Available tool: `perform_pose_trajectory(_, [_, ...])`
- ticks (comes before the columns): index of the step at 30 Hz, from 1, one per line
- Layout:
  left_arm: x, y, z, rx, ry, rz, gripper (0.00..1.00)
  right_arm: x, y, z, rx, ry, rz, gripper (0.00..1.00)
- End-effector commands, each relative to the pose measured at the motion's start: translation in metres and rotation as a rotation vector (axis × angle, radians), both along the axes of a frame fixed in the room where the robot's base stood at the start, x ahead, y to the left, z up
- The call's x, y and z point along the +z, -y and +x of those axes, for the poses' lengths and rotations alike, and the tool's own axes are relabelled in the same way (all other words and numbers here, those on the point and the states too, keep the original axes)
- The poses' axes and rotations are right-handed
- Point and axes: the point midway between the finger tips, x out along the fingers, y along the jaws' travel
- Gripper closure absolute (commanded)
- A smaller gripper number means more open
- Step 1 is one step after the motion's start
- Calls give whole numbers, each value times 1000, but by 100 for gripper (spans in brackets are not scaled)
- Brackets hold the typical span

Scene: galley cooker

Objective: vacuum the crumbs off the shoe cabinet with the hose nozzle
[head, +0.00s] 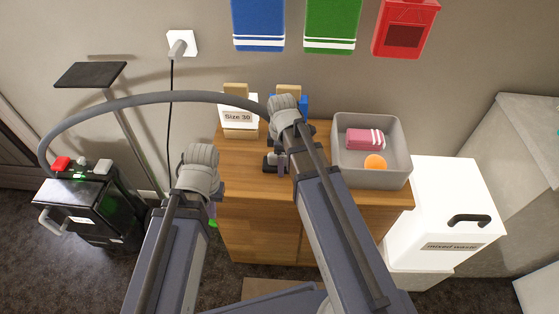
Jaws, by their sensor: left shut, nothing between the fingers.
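The shoe cabinet (240,190) is wooden and stands against the wall in the middle of the head view. I can make out no crumbs on the part of its top that shows. The grey hose (150,99) arches from the black vacuum (85,205) at the left to behind my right wrist. A dark piece (272,162), perhaps the nozzle, shows at the cabinet top below that wrist. My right gripper (281,163) is over the cabinet top, mostly hidden, so its grip is unclear. My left gripper (212,212) is shut and empty, beside the cabinet's left front edge.
A grey bin (398,175) on the cabinet's right holds a pink striped item (365,139) and an orange ball (376,162). A "Size 30" box (238,117) stands at the back left. A white mixed-waste box (445,205) stands to the right. A black cord (171,110) hangs from the wall socket.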

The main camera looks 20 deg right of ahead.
Motion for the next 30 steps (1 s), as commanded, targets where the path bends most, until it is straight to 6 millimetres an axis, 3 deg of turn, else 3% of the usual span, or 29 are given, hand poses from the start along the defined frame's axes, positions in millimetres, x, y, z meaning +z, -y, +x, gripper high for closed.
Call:
perform_pose_trajectory(16, [-2, 0, 0, 0, 0, 0, 100, -2, -24, 9, 0, -1, 1, 78])
perform_pose_trajectory(30, [-1, 0, 0, 0, 0, 0, 100, -1, -9, 2, -1, -1, 1, 78])
